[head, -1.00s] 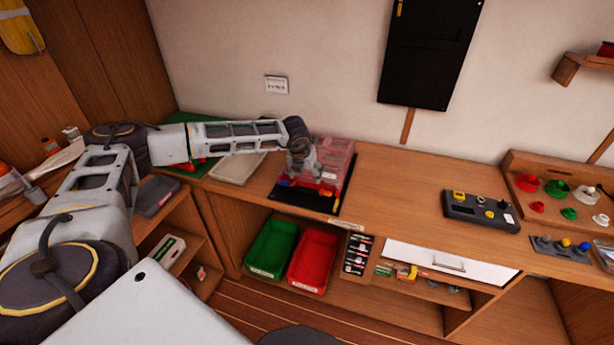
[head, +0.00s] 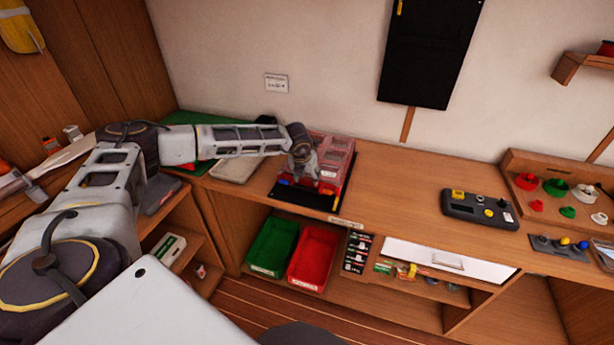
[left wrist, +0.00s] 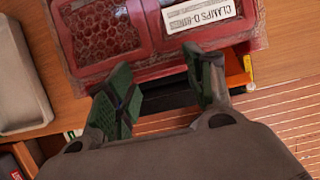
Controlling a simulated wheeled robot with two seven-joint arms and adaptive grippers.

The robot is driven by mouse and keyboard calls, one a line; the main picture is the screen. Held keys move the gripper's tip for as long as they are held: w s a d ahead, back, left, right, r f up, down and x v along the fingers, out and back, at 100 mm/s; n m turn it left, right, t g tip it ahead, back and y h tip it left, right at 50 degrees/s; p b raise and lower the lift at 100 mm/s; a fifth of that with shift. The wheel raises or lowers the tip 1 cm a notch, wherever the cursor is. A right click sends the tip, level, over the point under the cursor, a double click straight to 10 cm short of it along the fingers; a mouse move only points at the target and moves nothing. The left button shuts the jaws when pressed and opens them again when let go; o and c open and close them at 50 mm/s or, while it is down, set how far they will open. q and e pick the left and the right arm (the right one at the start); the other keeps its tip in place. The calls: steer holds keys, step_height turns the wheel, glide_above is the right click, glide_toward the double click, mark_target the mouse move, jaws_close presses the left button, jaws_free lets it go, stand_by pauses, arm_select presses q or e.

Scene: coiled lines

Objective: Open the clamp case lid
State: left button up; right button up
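The clamp case (head: 338,152) is a red case with a see-through window, on the bench on a black mat (head: 305,197). In the left wrist view the case (left wrist: 152,35) shows a honeycomb-patterned window and a white label reading CLAMPS (left wrist: 200,13). Its lid looks down. My left gripper (head: 303,172) is at the near left part of the case. In the left wrist view its green-padded fingers (left wrist: 163,85) are apart with nothing between them, at the case's near edge. I cannot tell whether they touch it. My right gripper is not in view.
A pale tray (head: 238,166) lies left of the case. A grey control box (head: 480,209) stands to the right, with clear bench between. Green (head: 272,246) and red (head: 314,256) bins sit on the shelf below.

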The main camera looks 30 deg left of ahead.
arm_select(q)
steer(key=c, duration=0.6)
steer(key=shift+w+r, duration=0.1)
steer(key=shift+r, duration=0.2)
jaws_close()
steer(key=shift+o, duration=1)
jaws_free()
steer(key=o, duration=1.3)
steer(key=shift+r, duration=0.15)
steer(key=shift+s+v, duration=0.2)
steer(key=shift+v, duration=5.65)
